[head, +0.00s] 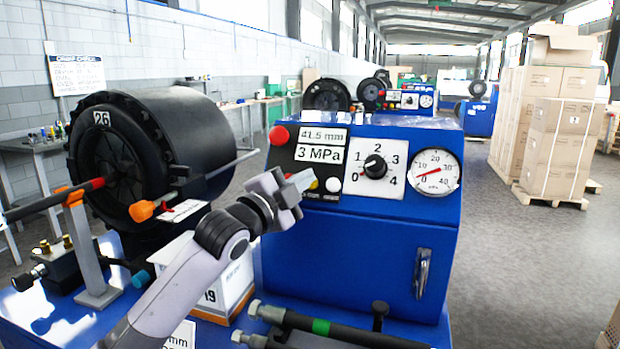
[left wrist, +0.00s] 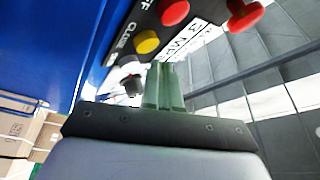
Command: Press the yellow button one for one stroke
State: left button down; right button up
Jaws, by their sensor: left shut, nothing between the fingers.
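The blue crimper's control panel (head: 318,138) has a small yellow button, which shows clearly in the left wrist view (left wrist: 147,42). In the head view my left gripper (head: 302,181) is at the panel's lower left and covers much of the button area; a bit of yellow (head: 313,184) shows beside the fingertips. In the left wrist view the shut, empty fingers (left wrist: 165,68) point toward the panel, with the yellow button just past the tips, up and left. The yellow button looks apart from the fingers; the exact gap is hard to tell. My right gripper is out of view.
A white button (head: 333,184) sits right of the yellow one; a red button (left wrist: 175,12) is on its other side. A red mushroom knob (head: 279,135) sticks out at the panel's upper left. A dial (head: 374,168) and gauge (head: 434,173) are right. The black crimper head (head: 150,150) stands left.

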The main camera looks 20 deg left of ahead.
pick_arm(q)
jog(key=s+r+p, duration=0.2)
jog(key=s+p, duration=0.1)
jog(key=s, duration=0.1)
jog(key=shift+s+r, duration=0.1)
jog(key=shift+r, duration=0.3)
jog(key=shift+a, duration=0.1)
dwell(2.4)
